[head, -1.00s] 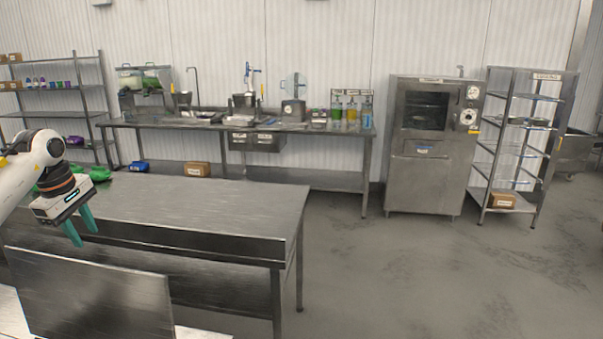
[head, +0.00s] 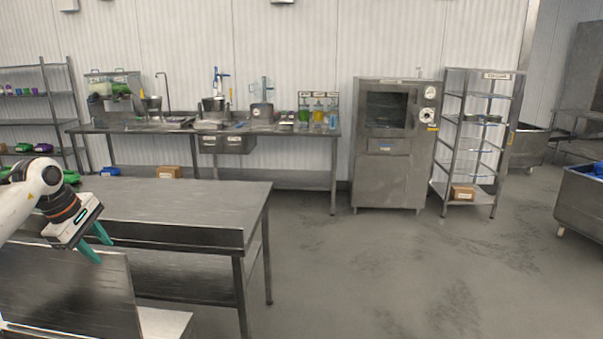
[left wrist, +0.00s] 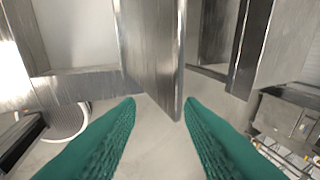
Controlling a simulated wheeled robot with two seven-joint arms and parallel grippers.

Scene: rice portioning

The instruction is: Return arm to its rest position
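My left arm comes in from the left in the head view. Its gripper (head: 97,246) has teal fingers that point down and to the right, over the front edge of the near steel table (head: 190,193). In the left wrist view the two fingers (left wrist: 160,104) stand apart with nothing between them, so the gripper is open and empty. Beyond them that view shows steel panels and grey floor. My right gripper is in neither view.
A steel panel (head: 70,295) stands close in front at the lower left. An oven (head: 388,150), a wire rack (head: 475,145) and a long counter (head: 270,128) line the back wall. A steel bin (head: 582,205) stands at the right. The middle floor is clear.

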